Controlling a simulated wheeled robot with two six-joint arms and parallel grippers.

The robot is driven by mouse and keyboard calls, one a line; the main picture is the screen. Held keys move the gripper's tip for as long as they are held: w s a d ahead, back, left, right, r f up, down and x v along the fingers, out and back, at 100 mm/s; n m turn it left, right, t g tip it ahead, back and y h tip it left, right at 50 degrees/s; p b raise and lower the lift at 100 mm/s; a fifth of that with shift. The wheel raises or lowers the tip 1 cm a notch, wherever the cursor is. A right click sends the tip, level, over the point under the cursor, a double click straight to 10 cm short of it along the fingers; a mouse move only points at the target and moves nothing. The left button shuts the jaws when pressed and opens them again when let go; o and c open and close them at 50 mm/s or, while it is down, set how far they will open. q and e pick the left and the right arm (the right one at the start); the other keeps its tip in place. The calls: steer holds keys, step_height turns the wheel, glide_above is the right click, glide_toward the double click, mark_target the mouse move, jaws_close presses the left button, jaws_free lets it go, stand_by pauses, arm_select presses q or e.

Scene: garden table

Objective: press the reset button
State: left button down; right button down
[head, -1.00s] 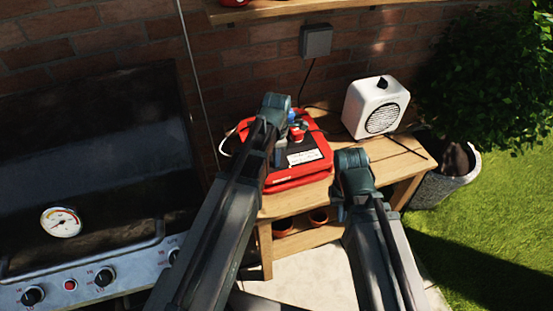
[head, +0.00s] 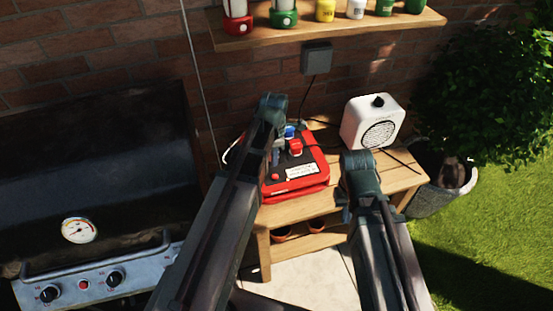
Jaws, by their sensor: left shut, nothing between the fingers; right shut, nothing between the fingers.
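A red box-shaped device (head: 309,188) with a dark top panel lies on the wooden table. A larger red control (head: 295,147), a blue part (head: 290,131) and a small red button (head: 276,177) show on its top, with a white label at the front. I cannot read which one is marked reset. My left gripper (head: 279,152) is shut and empty, over the left part of the device, which my arm partly hides. I cannot tell whether it touches. My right gripper (head: 347,213) is shut and empty, right of the device by the table's front edge.
A white heater-like box (head: 370,124) stands behind on the table (head: 400,177), with a dark cable nearby. A shelf (head: 330,30) with lanterns and bottles hangs above. A grill (head: 110,270) with knobs and a red button stands left. A planter (head: 440,193) stands right.

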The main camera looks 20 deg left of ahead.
arm_select(q)
step_height(320, 180, up, 6)
steer(key=p, duration=0.5)
steer(key=shift+d, duration=0.15)
steer(key=shift+r, duration=0.1)
steer(key=s+d+m, duration=0.6)
steer(key=s+m, duration=0.1)
steer(key=m, duration=0.7)
steer(key=s+d+m+y, duration=0.1)
steer(key=s+d+m, duration=0.6)
steer(key=m, duration=0.7)
steer(key=shift+s+d+m, duration=0.15)
steer(key=shift+s+m, duration=0.1)
steer(key=shift+m, duration=0.05)
steer(key=shift+s, duration=0.1)
